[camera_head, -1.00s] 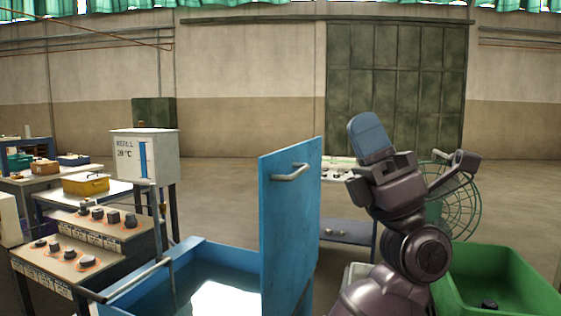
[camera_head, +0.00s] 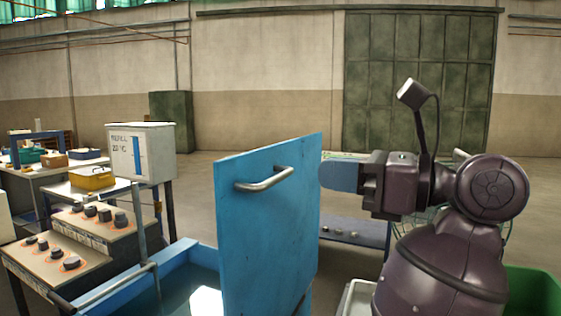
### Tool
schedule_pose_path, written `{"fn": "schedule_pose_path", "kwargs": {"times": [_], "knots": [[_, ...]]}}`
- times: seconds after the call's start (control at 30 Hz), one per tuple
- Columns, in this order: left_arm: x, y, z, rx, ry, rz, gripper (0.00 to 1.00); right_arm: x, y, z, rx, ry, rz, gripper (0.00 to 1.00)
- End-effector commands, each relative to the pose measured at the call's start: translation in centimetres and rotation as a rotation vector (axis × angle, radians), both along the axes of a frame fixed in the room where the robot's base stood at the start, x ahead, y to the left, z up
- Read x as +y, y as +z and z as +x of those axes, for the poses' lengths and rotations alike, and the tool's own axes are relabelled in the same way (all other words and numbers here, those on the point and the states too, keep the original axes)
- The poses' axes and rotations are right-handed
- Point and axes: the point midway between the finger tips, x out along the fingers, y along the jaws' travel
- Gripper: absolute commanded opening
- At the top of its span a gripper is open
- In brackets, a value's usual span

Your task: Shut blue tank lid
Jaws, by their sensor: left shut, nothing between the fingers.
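The blue tank lid (camera_head: 268,220) stands upright above the open blue tank (camera_head: 190,250). A metal bar handle (camera_head: 264,180) sits on its face near the top. Water shows in the tank to the left of the lid. The fingers are shut and empty. Their tips are at the lid's right edge in the picture; I cannot tell whether they touch it.
Stepped stands with dark knobs (camera_head: 88,235) and a white refill box (camera_head: 141,153) are at left. A yellow bin (camera_head: 91,178) sits on a table behind. A green bin (camera_head: 535,290) is at lower right. The floor behind is open.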

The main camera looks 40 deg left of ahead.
Motion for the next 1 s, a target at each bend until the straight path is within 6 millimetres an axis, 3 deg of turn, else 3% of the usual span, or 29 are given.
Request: {"fn": "schedule_pose_path", "kwargs": {"times": [0.27,0.7,1.0], "knots": [[3.2,0.1,-0.8,-0.001,0.005,0.002,0.00,-0.7,-1.2,-1.8,0.044,-0.001,-0.014,0.48],[10.6,0.1,-2.6,0.000,0.006,0.003,0.00,-0.5,0.0,-1.0,0.015,-0.001,-0.010,0.48],[13.3,0.0,-3.2,0.002,0.003,0.003,0.00,-0.3,0.1,-1.0,0.013,-0.010,-0.001,0.48]]}}
